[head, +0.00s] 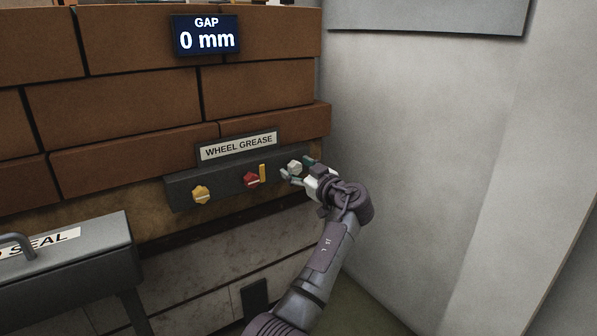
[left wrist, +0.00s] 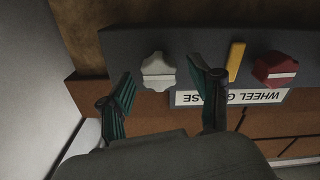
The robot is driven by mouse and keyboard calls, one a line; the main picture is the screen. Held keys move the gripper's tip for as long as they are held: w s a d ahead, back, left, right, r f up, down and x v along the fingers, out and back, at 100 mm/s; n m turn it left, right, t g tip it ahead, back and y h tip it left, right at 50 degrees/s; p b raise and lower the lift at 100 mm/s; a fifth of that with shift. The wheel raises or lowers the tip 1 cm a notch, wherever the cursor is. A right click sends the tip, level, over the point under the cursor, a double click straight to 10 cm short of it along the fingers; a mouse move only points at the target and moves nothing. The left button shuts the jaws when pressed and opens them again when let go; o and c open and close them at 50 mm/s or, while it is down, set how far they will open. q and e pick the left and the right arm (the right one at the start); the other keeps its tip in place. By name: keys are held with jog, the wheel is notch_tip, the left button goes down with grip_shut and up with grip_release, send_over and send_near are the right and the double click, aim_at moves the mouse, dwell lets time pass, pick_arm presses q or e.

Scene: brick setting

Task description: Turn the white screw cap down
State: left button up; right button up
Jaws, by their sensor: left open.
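The white screw cap (head: 295,166) is at the right end of a dark panel on the brick wall. It shows in the left wrist view (left wrist: 158,72) with a raised bar across its face. My left gripper (head: 299,170) is in front of it, open. In the left wrist view its fingers (left wrist: 163,78) stand on either side of the cap, with gaps visible; I cannot tell how far the tips are from the panel. In the head view the fingers partly cover the cap. My right gripper is in neither view.
The panel (head: 225,180) also carries a red cap (head: 251,180), a yellow bar (head: 262,172) beside it and a yellow cap (head: 201,194). A "WHEEL GREASE" label (head: 238,146) sits above. A display (head: 206,35) reads "GAP 0 mm". A grey wall (head: 420,150) stands close at right.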

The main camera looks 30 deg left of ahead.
pick_arm(q)
jog(key=c, duration=1.1)
jog(key=shift+c, duration=0.2)
